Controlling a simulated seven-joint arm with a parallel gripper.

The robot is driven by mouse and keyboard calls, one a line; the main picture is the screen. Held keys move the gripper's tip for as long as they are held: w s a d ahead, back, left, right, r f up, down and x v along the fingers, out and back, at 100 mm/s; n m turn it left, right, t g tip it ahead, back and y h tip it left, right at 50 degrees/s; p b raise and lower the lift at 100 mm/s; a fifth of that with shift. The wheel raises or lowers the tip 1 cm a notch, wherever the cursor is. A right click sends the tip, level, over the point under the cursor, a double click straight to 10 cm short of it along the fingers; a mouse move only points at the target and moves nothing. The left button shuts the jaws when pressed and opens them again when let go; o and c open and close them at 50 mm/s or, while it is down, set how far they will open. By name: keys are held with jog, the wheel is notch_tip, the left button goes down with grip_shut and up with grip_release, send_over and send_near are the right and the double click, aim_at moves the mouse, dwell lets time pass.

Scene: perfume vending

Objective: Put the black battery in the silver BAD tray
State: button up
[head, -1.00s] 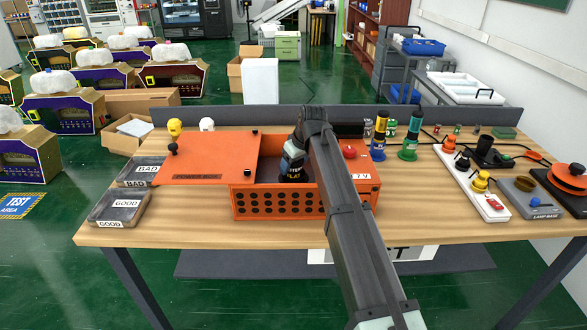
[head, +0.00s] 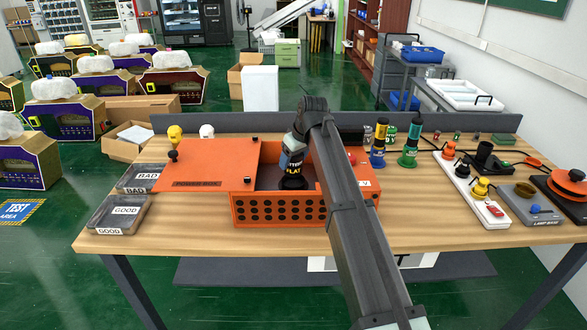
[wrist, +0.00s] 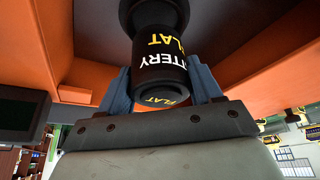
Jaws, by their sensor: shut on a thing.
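The black battery (head: 291,168) stands upright in the open right part of the orange box (head: 278,212). Its yellow and white lettering, "BATTERY" and "FLAT", shows in the wrist view (wrist: 160,45). My gripper (head: 292,148) is shut on the battery's upper part, with one blue finger on each side of it in the wrist view. I cannot tell whether the battery's base touches the box floor. The dark grey BAD tray (head: 128,184) lies at the table's left, beyond the GOOD tray (head: 120,216).
The box's orange lid (head: 212,163) is slid left, its edge by the BAD tray. Yellow and white knobs (head: 175,133) stand behind it. Blue and green cylinders (head: 410,145) stand right of the box. A white power strip (head: 470,190) and lamp base (head: 533,208) lie farther right.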

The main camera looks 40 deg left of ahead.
notch_tip(320, 180, up, 5)
jog(key=shift+r, duration=0.1)
jog(key=shift+s+a+r, duration=0.1)
jog(key=shift+a+r, duration=0.05)
jog(key=shift+a, duration=0.25)
jog(key=s+a, duration=0.2)
jog(key=a, duration=0.4)
jog(key=s+a, duration=0.3)
jog(key=a, duration=0.3)
jog(key=s+a+r, duration=0.1)
jog(key=s+a, duration=0.1)
jog(key=a, duration=0.3)
jog(key=shift+s+a, duration=0.25)
jog(key=shift+a, duration=0.15)
jog(key=s+a, duration=1.3)
jog(key=a, duration=0.4)
jog(key=s+a+f, duration=0.5)
jog(key=s+f, duration=0.2)
jog(key=s, duration=0.5)
jog(key=shift+a+f, duration=0.2)
jog(key=shift+f, duration=4.3)
jog(key=shift+f, duration=0.1)
jog(key=o, duration=1.1)
jog(key=shift+c, duration=0.2)
